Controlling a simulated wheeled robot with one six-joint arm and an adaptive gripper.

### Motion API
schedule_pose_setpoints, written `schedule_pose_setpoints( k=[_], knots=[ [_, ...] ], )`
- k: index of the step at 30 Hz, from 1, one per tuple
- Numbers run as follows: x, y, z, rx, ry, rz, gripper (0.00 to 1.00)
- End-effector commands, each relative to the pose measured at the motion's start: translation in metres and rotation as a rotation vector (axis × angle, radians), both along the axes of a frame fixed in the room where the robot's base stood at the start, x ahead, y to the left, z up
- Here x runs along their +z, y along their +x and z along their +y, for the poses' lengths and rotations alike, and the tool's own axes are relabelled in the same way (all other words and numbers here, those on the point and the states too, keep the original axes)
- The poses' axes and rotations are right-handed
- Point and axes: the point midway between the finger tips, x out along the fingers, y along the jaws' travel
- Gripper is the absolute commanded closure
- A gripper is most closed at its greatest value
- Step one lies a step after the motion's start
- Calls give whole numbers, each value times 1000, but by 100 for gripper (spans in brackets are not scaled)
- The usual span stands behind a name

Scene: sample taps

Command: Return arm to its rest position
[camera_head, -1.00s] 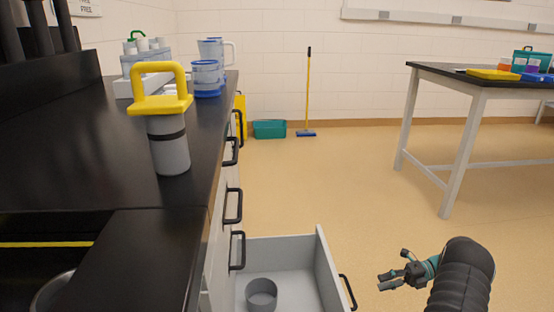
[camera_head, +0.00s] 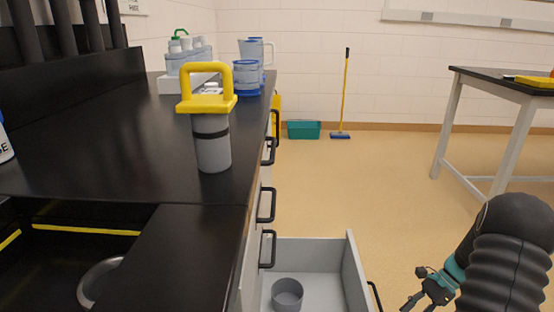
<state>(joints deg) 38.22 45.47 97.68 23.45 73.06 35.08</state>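My gripper (camera_head: 424,298) is at the bottom right, over the floor and to the right of the open drawer. It is small and partly cut off by the lower edge, so its fingers are hard to make out; nothing is seen held in it. My arm (camera_head: 508,250), in a black ribbed sleeve, rises to the right of it.
An open drawer (camera_head: 352,272) holds a grey cup (camera_head: 287,294). A grey container with a yellow handle (camera_head: 211,150) stands on the black counter (camera_head: 110,150). A table (camera_head: 490,82) stands at right. The middle floor (camera_head: 350,190) is clear.

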Motion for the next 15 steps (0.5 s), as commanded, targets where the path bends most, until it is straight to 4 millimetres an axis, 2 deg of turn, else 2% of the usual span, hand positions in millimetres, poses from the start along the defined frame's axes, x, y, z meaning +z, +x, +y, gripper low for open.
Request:
schedule_pose_setpoints(
  k=[1,3,15],
  knots=[
    [15,-3,6,58,-26,-40,63],
    [30,-7,13,142,-60,-93,63],
    [114,-38,59,588,-238,-352,63]
  ],
)
